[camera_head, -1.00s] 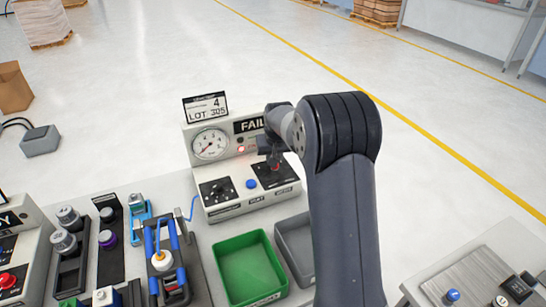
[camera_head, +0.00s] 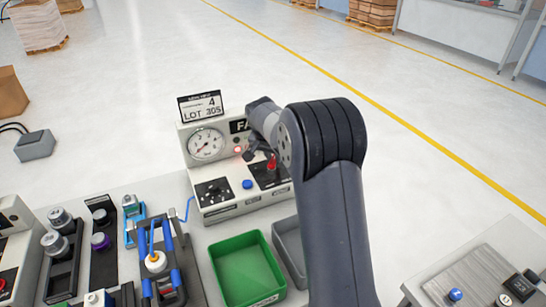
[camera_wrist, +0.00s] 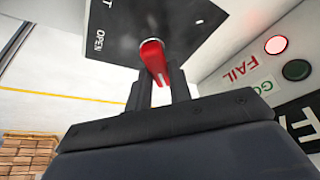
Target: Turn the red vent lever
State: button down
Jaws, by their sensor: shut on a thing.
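The red vent lever (camera_head: 271,163) stands on a black plate at the right of the white test panel (camera_head: 232,207). In the wrist view the red lever (camera_wrist: 152,58) reaches down from a round collar on the black plate, with "OPEN" printed to its left. My gripper (camera_wrist: 160,82) is shut on the lever, with one finger on each side of its lower end. In the head view my gripper (camera_head: 262,152) is at the lever and partly hidden by my wrist.
The panel carries a round gauge (camera_head: 206,144), a blue button (camera_head: 247,184) and a black knob plate (camera_head: 213,191). A red lamp (camera_wrist: 276,45) is lit by "FAIL"; the green lamp (camera_wrist: 296,69) looks dark. A green bin (camera_head: 244,268) stands in front.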

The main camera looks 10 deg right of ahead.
dwell(0.3)
jog(key=c, duration=1.3)
grip_release()
jog(key=shift+r, duration=0.1)
jog(key=b+v, duration=0.1)
jog(key=v, duration=0.9)
jog(key=shift+s+a+r, duration=0.1)
jog(key=shift+s+r, duration=0.05)
jog(key=shift+r, duration=0.1)
jog(key=p+x, duration=0.1)
jog(key=x, duration=1)
jog(key=shift+r, duration=0.1)
